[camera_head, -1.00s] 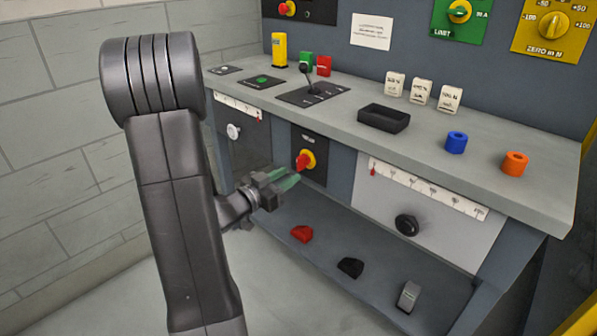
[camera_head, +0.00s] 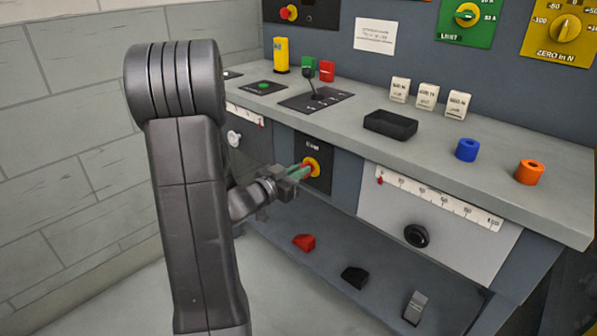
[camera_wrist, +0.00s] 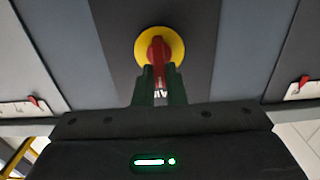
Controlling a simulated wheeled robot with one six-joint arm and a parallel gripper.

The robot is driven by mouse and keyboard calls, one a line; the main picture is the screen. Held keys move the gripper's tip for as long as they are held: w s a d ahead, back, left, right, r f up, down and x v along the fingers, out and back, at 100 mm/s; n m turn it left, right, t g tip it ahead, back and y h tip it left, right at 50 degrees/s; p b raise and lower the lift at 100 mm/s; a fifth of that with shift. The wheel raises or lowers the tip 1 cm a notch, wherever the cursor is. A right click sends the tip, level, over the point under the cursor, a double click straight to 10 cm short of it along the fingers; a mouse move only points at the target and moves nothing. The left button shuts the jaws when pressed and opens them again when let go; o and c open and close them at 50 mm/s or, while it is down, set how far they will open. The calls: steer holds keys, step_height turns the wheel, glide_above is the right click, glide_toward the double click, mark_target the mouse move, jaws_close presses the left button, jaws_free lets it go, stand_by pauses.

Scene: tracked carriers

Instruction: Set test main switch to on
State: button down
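The main switch is a red rotary handle (camera_wrist: 158,50) on a yellow round plate (camera_wrist: 176,42), set in a dark panel on the bench front. In the head view the yellow plate (camera_head: 314,165) shows just beyond my fingertips. My gripper (camera_head: 302,171) reaches the switch from the left. In the wrist view its green fingers (camera_wrist: 160,78) stand on either side of the lower part of the red handle, with a narrow gap between them. Whether they touch the handle is not clear. The fingers partly hide the handle and the white lettering below it.
The worktop (camera_head: 340,130) overhangs the switch panel. A black knob (camera_head: 416,236) sits on the white scale panel to the right, a pale knob (camera_head: 234,138) to the left. Red (camera_head: 304,242), black (camera_head: 354,277) and grey (camera_head: 415,308) pieces lie on the lower shelf.

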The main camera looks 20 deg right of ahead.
steer(key=shift+m+b, duration=0.35)
steer(key=shift+m, duration=0.05)
steer(key=m+b, duration=0.2)
steer(key=m, duration=0.1)
steer(key=m+b, duration=0.3)
steer(key=s+m+b, duration=0.1)
steer(key=m+b, duration=0.1)
steer(key=m, duration=0.2)
steer(key=shift+d+f, duration=0.2)
steer(key=shift+f, duration=0.2)
steer(key=m+b, duration=0.1)
steer(key=m, duration=0.2)
steer(key=shift+m, duration=0.3)
steer(key=shift+f+m, duration=0.2)
steer(key=shift+m, duration=1.7)
steer(key=c, duration=1.5)
jaws_free()
